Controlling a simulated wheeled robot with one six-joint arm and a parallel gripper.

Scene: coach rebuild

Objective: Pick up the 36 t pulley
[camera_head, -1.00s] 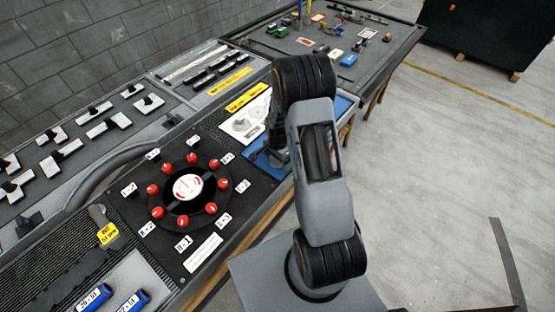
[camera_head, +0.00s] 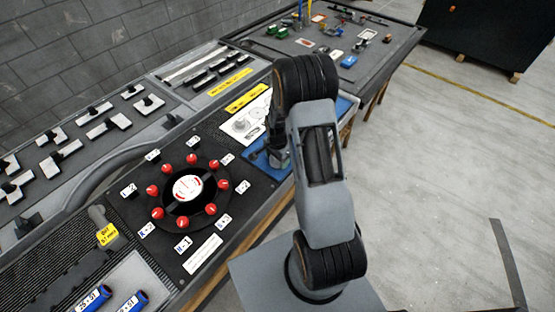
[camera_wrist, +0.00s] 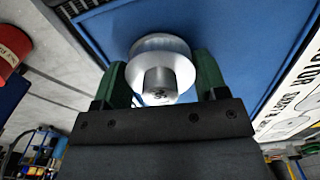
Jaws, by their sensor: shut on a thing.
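A silver metal pulley (camera_wrist: 166,56), with a wide flange and a narrower hub, sits between the two green fingers of my gripper (camera_wrist: 160,82) in the wrist view. The fingers are shut on its sides. A small mark on the hub end is too blurred to read surely. A blue mat (camera_wrist: 225,25) lies behind the pulley; I cannot tell the gap between them. In the head view my gripper is at the blue mat (camera_head: 262,162) on the bench, mostly hidden behind my arm.
A black round board with red knobs (camera_head: 187,189) is left of my gripper. Blue cylinders (camera_head: 93,298) lie at the lower left. A far table (camera_head: 375,60) holds small parts.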

